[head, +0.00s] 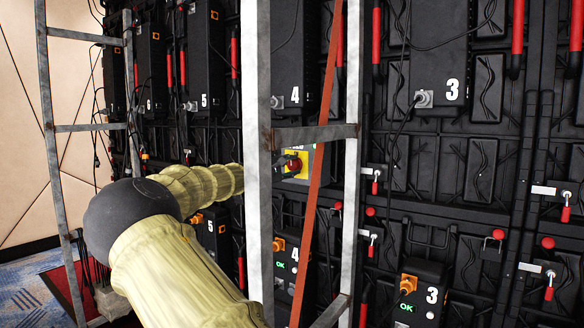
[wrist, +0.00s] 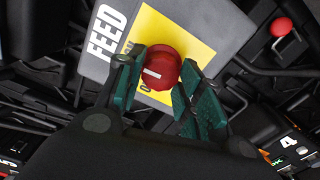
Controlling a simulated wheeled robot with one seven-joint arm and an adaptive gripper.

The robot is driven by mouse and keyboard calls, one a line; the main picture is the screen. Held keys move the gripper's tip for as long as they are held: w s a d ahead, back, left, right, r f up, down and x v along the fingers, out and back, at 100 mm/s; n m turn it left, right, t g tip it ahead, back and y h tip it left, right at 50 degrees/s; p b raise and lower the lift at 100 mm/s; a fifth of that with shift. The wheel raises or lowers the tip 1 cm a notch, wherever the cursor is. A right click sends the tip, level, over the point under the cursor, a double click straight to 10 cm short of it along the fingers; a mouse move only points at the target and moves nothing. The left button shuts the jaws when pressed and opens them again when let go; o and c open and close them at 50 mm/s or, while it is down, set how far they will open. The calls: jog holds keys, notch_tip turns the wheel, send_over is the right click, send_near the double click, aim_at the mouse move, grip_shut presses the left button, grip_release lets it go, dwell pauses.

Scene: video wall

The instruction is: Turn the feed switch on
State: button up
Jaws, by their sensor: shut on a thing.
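The feed switch is a red round knob (wrist: 158,68) with a white bar, on a yellow plate (wrist: 200,36) fixed to a grey box marked FEED (wrist: 104,32). In the head view the red knob (head: 294,165) shows behind the metal frame, with the yellow plate around it. My gripper (wrist: 164,82) has its two green fingers on either side of the knob, shut on it. The white bar lies nearly level in the wrist view. The mark near the knob's lower left is partly hidden, and the other marks on the plate are covered or too small to read.
A grey metal ladder frame (head: 258,130) stands in front of the wall, close to my arm. Black numbered panels (head: 440,60) with cables and red handles fill the wall. A second ladder frame (head: 55,130) stands at the left.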

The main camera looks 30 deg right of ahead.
jog(key=shift+w+a+r, duration=0.15)
jog(key=shift+w+a, duration=0.05)
jog(key=shift+a, duration=0.05)
